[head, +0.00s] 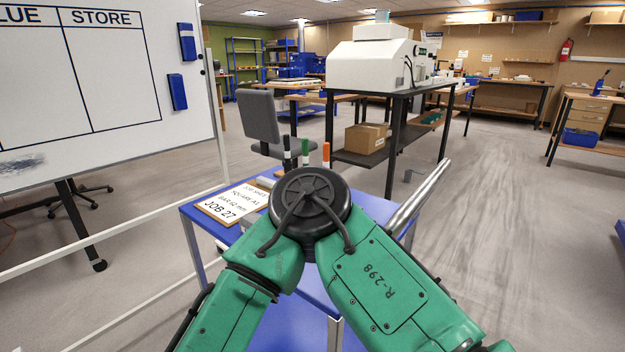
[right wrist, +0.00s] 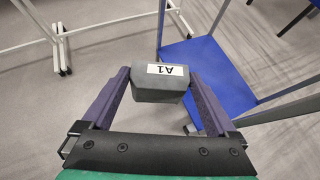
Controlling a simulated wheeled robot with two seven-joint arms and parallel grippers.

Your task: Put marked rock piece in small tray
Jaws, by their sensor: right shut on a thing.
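The marked rock piece appears as a dark grey block (right wrist: 158,92) with a white label reading "A1" in the right wrist view. My right gripper (right wrist: 159,80) is shut on it, with one purple finger on each side. The block hangs in the air, with bare floor and the edge of a blue table behind it. In the head view my green arm and its black joint hide the block and the right gripper. My left gripper is not in view. I cannot make out a small tray in either view.
A blue-topped table (head: 313,285) stands in front of me, partly covered by my arm. A whiteboard (head: 120,85) stands at left.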

